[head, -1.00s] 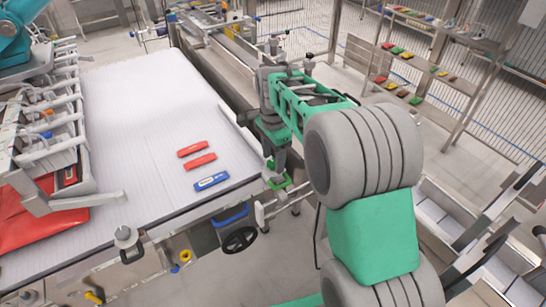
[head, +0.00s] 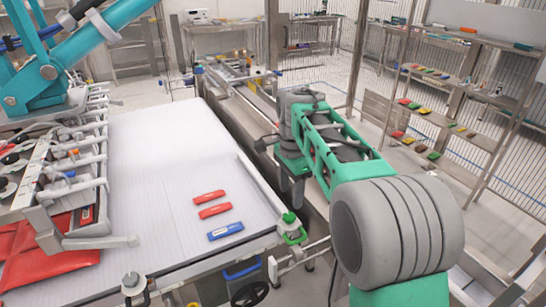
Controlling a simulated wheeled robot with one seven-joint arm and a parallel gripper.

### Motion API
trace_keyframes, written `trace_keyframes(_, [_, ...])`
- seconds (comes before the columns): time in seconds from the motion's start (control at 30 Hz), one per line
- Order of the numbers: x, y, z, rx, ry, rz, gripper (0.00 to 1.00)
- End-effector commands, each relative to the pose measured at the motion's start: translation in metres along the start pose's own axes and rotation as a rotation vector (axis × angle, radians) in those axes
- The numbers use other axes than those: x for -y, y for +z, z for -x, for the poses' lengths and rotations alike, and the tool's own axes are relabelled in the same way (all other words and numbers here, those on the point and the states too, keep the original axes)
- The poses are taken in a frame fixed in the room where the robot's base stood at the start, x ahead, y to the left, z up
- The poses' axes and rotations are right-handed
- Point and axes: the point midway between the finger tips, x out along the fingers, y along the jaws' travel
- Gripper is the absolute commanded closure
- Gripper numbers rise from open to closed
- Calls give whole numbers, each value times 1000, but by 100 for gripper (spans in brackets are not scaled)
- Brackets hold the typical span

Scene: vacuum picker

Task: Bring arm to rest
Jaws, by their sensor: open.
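My green and grey arm reaches from the lower right of the head view toward the middle. My gripper (head: 290,188) hangs at its far end, pointing down, just right of the white belt table (head: 165,130). Its two grey fingers are apart with nothing seen between them. Behind and below them is a green fitting (head: 290,230) at the table's near right corner; the gripper looks apart from it.
Two red packs (head: 214,211) and a blue pack (head: 226,231) lie on the belt. A teal machine arm (head: 60,65) and a row of suction pickers (head: 80,165) stand left. A shelf rack (head: 450,90) with coloured packs stands right. A metal conveyor (head: 250,105) runs behind.

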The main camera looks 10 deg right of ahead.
Motion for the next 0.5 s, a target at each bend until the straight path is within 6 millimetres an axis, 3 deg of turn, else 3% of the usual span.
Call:
trace_keyframes(0.13, [-23,7,8,-16,-40,155,45])
trace_keyframes(0.27, [-74,22,10,-67,-110,495,45])
trace_keyframes(0.4, [-134,40,-9,-160,-171,897,45])
trace_keyframes(0.5, [-165,49,-27,-222,-190,1113,45])
